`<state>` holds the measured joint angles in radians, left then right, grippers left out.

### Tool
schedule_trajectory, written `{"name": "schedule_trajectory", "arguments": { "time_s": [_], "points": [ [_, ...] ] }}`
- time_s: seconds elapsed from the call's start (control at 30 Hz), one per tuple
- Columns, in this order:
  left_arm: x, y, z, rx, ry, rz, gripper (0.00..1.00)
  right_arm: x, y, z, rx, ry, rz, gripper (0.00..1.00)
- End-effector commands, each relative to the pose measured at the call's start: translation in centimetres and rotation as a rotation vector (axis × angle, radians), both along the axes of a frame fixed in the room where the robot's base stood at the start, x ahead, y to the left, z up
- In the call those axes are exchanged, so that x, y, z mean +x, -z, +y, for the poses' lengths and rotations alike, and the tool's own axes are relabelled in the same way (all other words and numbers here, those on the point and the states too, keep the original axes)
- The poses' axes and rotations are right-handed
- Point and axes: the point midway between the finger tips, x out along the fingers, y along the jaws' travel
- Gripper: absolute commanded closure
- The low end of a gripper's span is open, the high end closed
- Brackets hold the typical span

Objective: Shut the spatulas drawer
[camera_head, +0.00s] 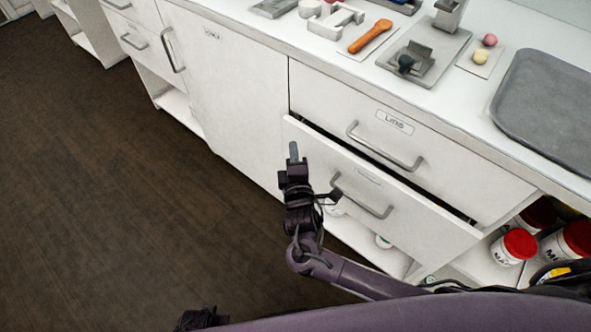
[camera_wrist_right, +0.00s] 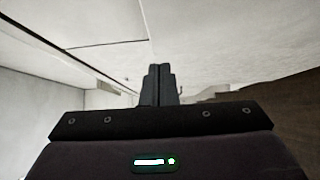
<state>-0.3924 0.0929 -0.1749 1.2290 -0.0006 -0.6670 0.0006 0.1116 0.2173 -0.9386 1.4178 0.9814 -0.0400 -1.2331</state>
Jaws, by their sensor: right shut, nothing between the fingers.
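The lower drawer (camera_head: 330,162) under the worktop stands a little way out, with a dark gap along its top edge. It has a grey bar handle (camera_head: 362,197) and a small label too faint to read; I take it as the spatulas drawer. My right gripper (camera_head: 293,152) is shut and empty. In the head view it shows in front of the drawer's left end; whether it touches cannot be told. Its closed fingers also show in the right wrist view (camera_wrist_right: 158,84), with pale cabinet surfaces around them. My left gripper is not in view.
The upper drawer (camera_head: 345,100) above is shut. An open shelf with red-lidded jars (camera_head: 519,243) lies at the right. The worktop holds an orange spoon-like tool (camera_head: 371,36) and a grey tray (camera_head: 545,105). Dark floor (camera_head: 120,210) is clear at the left.

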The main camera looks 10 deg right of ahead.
Motion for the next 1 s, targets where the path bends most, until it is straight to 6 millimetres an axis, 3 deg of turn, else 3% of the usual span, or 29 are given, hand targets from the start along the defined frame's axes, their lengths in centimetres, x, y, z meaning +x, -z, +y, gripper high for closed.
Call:
{"name": "schedule_trajectory", "arguments": {
  "time_s": [0.2, 0.73, 1.0],
  "points": [
    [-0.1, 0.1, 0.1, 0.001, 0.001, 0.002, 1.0, 1.7, 0.0, -2.4, -0.002, 0.0, 0.001, 1.0],
    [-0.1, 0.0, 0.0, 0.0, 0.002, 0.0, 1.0, 2.3, 0.0, -3.2, -0.001, 0.001, 0.001, 1.0],
    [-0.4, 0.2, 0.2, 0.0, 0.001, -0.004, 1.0, 4.7, 0.0, -6.0, -0.002, 0.002, 0.0, 1.0]
  ]
}}
